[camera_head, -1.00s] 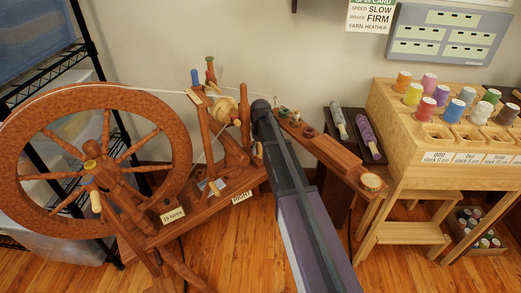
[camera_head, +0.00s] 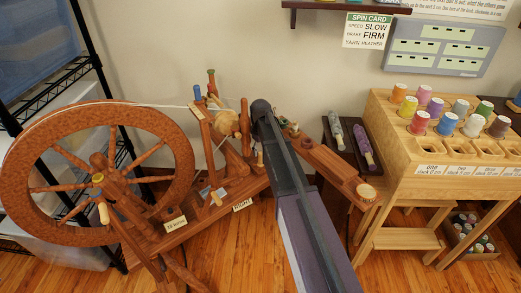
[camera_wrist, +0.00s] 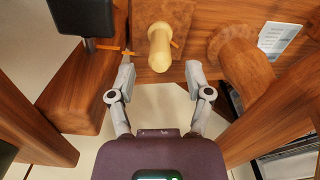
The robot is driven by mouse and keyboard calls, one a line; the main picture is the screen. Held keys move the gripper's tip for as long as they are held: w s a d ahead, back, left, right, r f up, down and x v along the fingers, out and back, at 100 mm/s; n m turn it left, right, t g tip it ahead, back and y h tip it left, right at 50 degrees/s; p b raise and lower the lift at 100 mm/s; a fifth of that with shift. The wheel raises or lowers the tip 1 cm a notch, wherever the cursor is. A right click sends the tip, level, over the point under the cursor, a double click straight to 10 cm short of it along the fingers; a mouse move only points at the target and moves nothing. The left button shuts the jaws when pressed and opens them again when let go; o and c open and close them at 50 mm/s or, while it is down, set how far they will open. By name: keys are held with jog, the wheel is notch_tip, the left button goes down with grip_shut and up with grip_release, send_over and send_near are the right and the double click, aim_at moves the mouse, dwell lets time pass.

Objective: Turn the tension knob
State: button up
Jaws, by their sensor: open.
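A pale wooden knob (camera_wrist: 159,45) sticks out from a reddish wooden block in the wrist view. I take it for the tension knob, though no label on it shows. My gripper (camera_wrist: 160,64) is open. Its two grey fingers stand either side of the knob's near end, with a gap on each side. The spinning wheel (camera_head: 181,150) fills the left of the head view. In that view my arm covers part of the wheel's frame, and my gripper is hidden.
A dark square part (camera_wrist: 84,17) and wooden posts crowd the wrist view. A thin orange pointer (camera_wrist: 118,52) lies left of the knob. The spool stand (camera_head: 400,165) is at right. A spin card (camera_head: 367,31) reads speed slow, brake firm, yarn heather.

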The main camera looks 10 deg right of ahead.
aim_at(261, 152)
jog(key=shift+r+p, duration=4.2)
jog(key=shift+r, duration=0.35)
jog(key=s+f+m+b, duration=0.3)
jog(key=s+f+b, duration=0.6)
jog(key=s, duration=0.4)
jog(key=s+f+m+b, duration=0.3)
jog(key=s+f+b, duration=0.7)
jog(key=s, duration=0.3)
jog(key=shift+a, duration=0.2)
jog(key=shift+s, duration=0.1)
notch_tip(261, 152, up, 45)
jog(key=p, duration=4.5)
